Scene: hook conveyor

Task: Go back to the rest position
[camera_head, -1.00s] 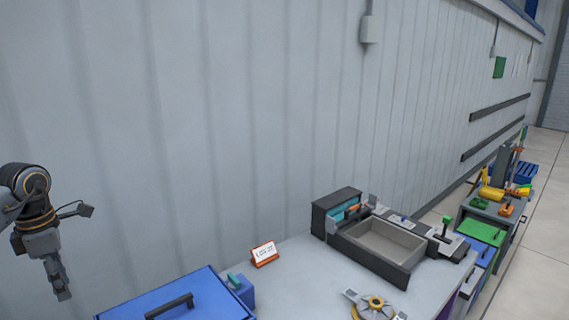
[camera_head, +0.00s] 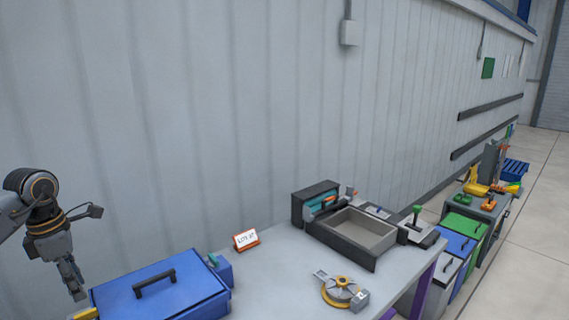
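My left gripper (camera_head: 76,281) hangs at the lower left, pointing down, just left of a blue box with a black handle (camera_head: 160,292). Its fingers look close together, but I see them from the side and cannot tell whether they are open or shut. A yellow piece (camera_head: 86,314) shows below the fingertips at the picture's bottom edge; I cannot tell whether it touches them. My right gripper is not in view.
A grey table (camera_head: 290,262) stands along the wall. It bears an orange-framed sign (camera_head: 246,240), a grey open tray (camera_head: 362,233) and a round yellow-and-grey device (camera_head: 343,292). Coloured bins (camera_head: 460,245) and a tool cart (camera_head: 485,205) stand to the right. Open floor lies far right.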

